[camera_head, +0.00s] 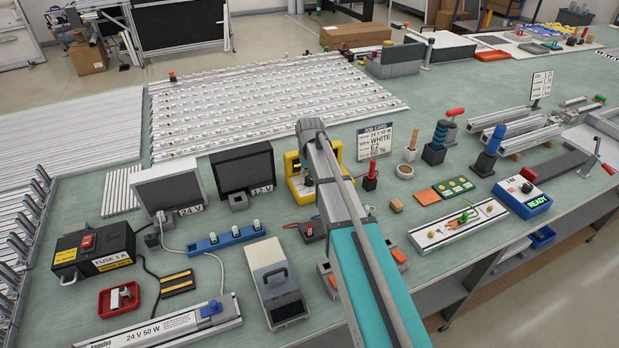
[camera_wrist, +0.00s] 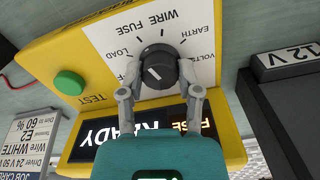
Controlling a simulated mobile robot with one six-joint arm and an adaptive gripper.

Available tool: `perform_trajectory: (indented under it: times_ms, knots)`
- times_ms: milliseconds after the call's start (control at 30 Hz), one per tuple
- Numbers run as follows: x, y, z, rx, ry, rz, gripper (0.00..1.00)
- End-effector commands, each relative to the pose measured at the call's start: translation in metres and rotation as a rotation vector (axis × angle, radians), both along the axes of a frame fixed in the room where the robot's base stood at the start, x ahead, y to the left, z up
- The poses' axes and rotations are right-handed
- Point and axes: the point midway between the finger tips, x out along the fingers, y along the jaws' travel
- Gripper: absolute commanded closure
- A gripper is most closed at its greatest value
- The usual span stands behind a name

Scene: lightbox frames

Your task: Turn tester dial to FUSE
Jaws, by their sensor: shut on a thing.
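The yellow tester (camera_wrist: 225,110) fills the wrist view, upside down, with its white dial face, green TEST button (camera_wrist: 69,83) and dark display (camera_wrist: 120,128). The display reads FUSE READY. The black dial (camera_wrist: 160,66) has a white pointer mark; which label it meets is hard to tell. Labels around it include LOAD, WIRE, FUSE, EARTH and VOLTS. My gripper (camera_wrist: 160,88) is shut on the dial, one finger on each side. In the head view the yellow tester (camera_head: 292,164) stands mid-bench, partly hidden by my arm, which also hides the gripper and dial.
The black 12 V box (camera_head: 242,170) stands just left of the tester; its label also shows in the wrist view (camera_wrist: 290,56). The job card (camera_head: 374,141) stands to the right. A grey case (camera_head: 274,276) and blue rail (camera_head: 226,240) lie in front.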

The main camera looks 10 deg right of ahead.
Motion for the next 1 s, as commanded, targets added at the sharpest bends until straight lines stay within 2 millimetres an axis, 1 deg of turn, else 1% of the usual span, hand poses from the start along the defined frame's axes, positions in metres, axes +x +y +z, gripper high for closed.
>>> perform_trajectory:
  times_ms: [33, 333, 367, 400, 533, 1000]
  knots:
    - [-0.0029, -0.0004, -0.0005, -0.001, 0.005, 0.003, 1.00]
    - [-0.0032, -0.0003, -0.0006, -0.001, 0.006, 0.004, 1.00]
    - [-0.0032, -0.0003, -0.0006, -0.001, 0.006, 0.003, 0.53]
    - [-0.0033, -0.0002, -0.0006, -0.001, 0.006, 0.003, 0.46]
    - [-0.0024, -0.0002, -0.0004, 0.000, 0.004, 0.003, 0.22]
    - [-0.0008, 0.0000, -0.0001, 0.000, 0.002, -0.002, 0.21]
